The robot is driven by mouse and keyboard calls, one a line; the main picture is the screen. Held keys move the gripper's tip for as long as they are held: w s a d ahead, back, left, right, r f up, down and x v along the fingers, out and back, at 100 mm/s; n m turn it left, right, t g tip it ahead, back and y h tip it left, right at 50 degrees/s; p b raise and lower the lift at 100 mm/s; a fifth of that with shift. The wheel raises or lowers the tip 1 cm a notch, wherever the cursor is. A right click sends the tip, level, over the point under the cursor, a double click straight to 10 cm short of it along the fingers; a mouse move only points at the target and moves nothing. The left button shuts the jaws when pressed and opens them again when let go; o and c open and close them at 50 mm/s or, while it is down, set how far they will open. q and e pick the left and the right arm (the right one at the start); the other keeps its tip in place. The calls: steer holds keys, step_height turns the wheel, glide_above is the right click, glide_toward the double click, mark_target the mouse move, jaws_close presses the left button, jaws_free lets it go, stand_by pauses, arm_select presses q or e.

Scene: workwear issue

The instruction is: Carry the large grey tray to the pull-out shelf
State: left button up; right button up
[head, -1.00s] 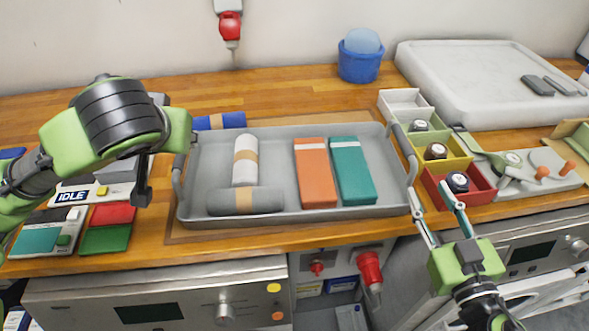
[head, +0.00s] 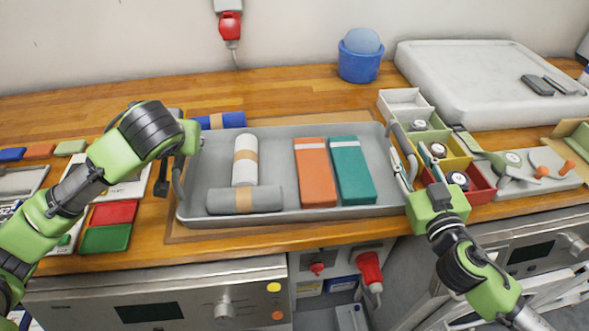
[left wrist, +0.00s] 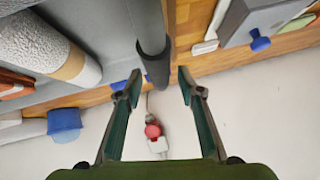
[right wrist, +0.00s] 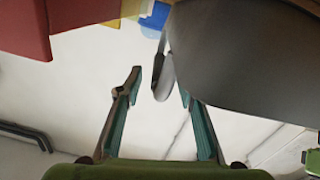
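The large grey tray (head: 270,217) lies on the wooden worktop. It holds a white roll (head: 245,160), a grey roll (head: 245,200), an orange pack (head: 316,172) and a teal pack (head: 352,170). My left gripper (left wrist: 157,84) is open at the tray's left handle (left wrist: 152,55), which shows near its fingertips. My right gripper (head: 410,145) is open at the tray's right end. In the right wrist view, part of the right handle (right wrist: 162,75) shows between its fingertips. Neither gripper is visibly closed on a handle. I cannot make out a pull-out shelf.
Small coloured bins, including a red one (head: 482,188), stand close by the tray's right end. A blue roll (head: 228,120) lies behind its left end. A blue bucket (head: 360,65) and a pale slab (head: 470,75) stand behind. Red and green packs (head: 105,238) lie left.

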arm_select(q)
steer(key=shift+w+a+f, duration=0.15)
steer(key=shift+w+f, duration=0.25)
arm_select(e)
steer(key=shift+w+a, duration=0.1)
steer(key=shift+w, duration=0.5)
arm_select(q)
jaws_close()
arm_select(e)
jaws_close()
